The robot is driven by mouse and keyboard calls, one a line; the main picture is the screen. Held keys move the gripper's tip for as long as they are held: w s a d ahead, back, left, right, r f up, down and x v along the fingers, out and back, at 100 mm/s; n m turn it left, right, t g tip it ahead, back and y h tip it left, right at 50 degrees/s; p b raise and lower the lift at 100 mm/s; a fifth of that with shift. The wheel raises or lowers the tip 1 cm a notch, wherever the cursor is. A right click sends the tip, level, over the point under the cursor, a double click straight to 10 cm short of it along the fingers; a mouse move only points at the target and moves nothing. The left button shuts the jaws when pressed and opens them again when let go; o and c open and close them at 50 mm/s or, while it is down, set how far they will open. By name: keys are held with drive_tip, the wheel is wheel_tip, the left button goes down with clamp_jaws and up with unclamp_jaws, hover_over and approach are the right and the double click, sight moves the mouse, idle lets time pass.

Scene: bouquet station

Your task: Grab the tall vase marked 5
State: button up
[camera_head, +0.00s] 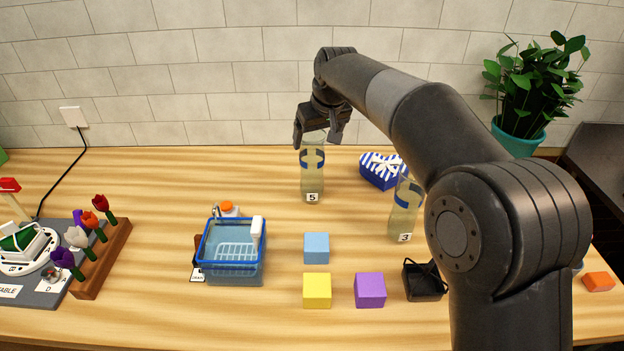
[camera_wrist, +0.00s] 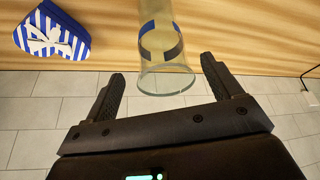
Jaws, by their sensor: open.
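The tall vase marked 5 (camera_head: 312,175) is clear, yellowish glass with a blue band, and stands upright on the wooden counter near the back wall. My gripper (camera_head: 318,137) is at the vase's top, pointing down, and hides its rim in the head view. In the wrist view the vase's open mouth (camera_wrist: 166,80) shows between the two finger tips, with gaps to both fingers. My gripper (camera_wrist: 163,72) is open and holds nothing. A similar vase marked 3 (camera_head: 404,212) stands to the right, partly behind my arm.
A blue-and-white striped heart box (camera_head: 380,170) lies right of the vase. Blue (camera_head: 316,247), yellow (camera_head: 317,290) and purple (camera_head: 370,290) cubes sit in front. A blue basin (camera_head: 232,262) is front left. The counter left of the vase is clear.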

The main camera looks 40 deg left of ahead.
sight(313, 148)
drive_tip(key=x, duration=0.5)
drive_tip(key=shift+s+a+f, duration=0.1)
drive_tip(key=shift+a+f, duration=0.05)
drive_tip(key=shift+f, duration=0.1)
drive_tip(key=c, duration=1.8)
drive_tip(key=shift+r, duration=0.1)
clamp_jaws()
drive_tip(key=shift+r, duration=0.15)
